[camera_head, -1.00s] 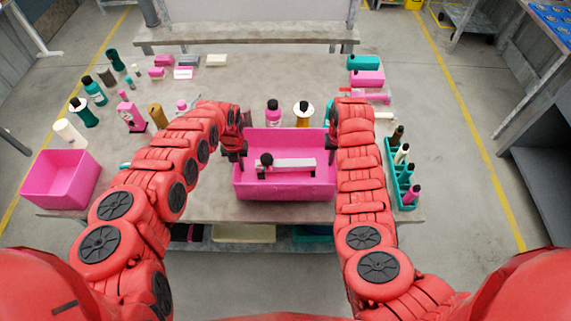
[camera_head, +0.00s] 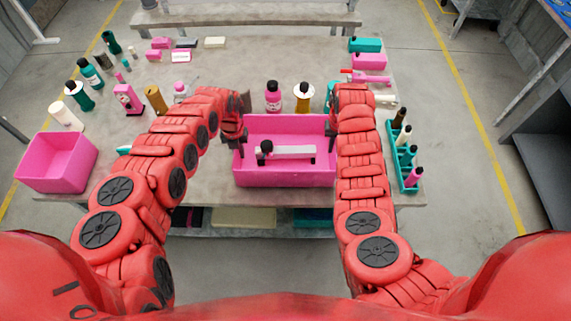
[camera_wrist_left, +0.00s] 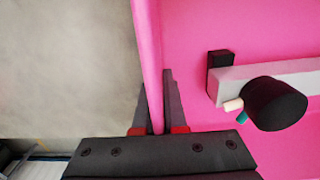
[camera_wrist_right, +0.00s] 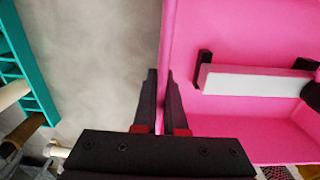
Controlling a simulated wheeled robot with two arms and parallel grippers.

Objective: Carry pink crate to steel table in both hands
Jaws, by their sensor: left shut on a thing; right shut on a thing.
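The pink crate (camera_head: 285,180) is at the front middle of the grey table (camera_head: 215,85), between my two arms. A pale grey bar with black end parts (camera_head: 290,152) lies in it. My left gripper (camera_head: 243,132) is shut on the crate's left wall; the left wrist view shows the wall (camera_wrist_left: 148,60) between its fingers. My right gripper (camera_head: 331,128) is shut on the right wall, seen in the right wrist view (camera_wrist_right: 166,40). I cannot tell whether the crate rests on the table or hangs just above it. I cannot tell which surface is the steel table.
Another pink crate (camera_head: 58,168) stands at the table's left corner. A teal rack of bottles (camera_head: 393,150) is at the right edge. A pink bottle (camera_head: 273,98) and an amber bottle (camera_head: 303,98) stand behind the held crate. A bench (camera_head: 245,19) is at the back.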

